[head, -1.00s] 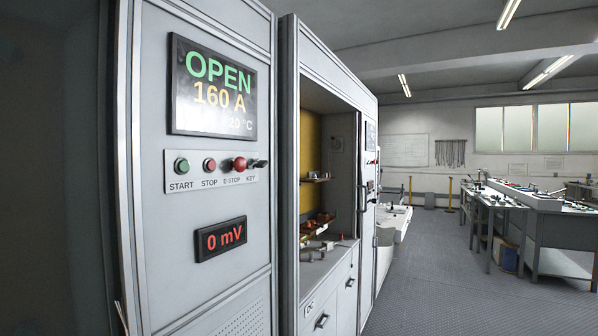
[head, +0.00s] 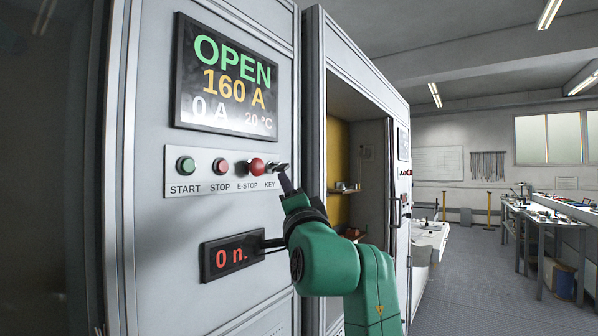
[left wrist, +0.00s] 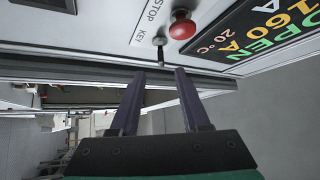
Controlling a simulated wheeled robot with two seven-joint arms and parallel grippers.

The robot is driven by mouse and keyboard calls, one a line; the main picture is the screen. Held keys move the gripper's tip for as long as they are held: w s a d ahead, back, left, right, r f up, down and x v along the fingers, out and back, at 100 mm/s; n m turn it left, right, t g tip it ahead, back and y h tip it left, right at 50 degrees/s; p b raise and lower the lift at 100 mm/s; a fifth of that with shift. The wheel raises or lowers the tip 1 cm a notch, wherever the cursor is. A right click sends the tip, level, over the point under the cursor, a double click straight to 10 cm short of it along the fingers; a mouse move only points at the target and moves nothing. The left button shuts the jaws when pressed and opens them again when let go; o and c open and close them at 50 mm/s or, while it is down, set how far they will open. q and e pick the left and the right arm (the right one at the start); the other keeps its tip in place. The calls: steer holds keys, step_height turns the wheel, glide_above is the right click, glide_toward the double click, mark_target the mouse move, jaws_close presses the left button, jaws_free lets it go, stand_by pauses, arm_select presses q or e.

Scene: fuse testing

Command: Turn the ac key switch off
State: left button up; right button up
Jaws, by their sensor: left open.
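The key switch (head: 280,167) is a small dark switch with a bar-like handle, at the right end of the button strip above the label KEY. In the left wrist view the key switch (left wrist: 160,44) lies just beyond and between my fingertips. My left gripper (head: 287,188) is on a green arm, just below and right of the key switch. Its two dark fingers (left wrist: 158,74) are apart and empty. I cannot tell whether a fingertip touches the key. My right gripper is not in view.
The red E-stop (head: 257,165) sits close left of the key, then the red STOP button (head: 220,166) and green START button (head: 186,165). The display (head: 225,78) above reads OPEN, 160 A. A lower readout (head: 232,256) is partly covered. An open cabinet bay (head: 345,150) is to the right.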

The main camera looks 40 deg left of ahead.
mark_target(280, 171)
arm_select(q)
steer(key=p+x, duration=0.6)
steer(key=x, duration=0.6)
steer(key=shift+r, duration=0.15)
steer(key=shift+w+a, duration=0.15)
jaws_close()
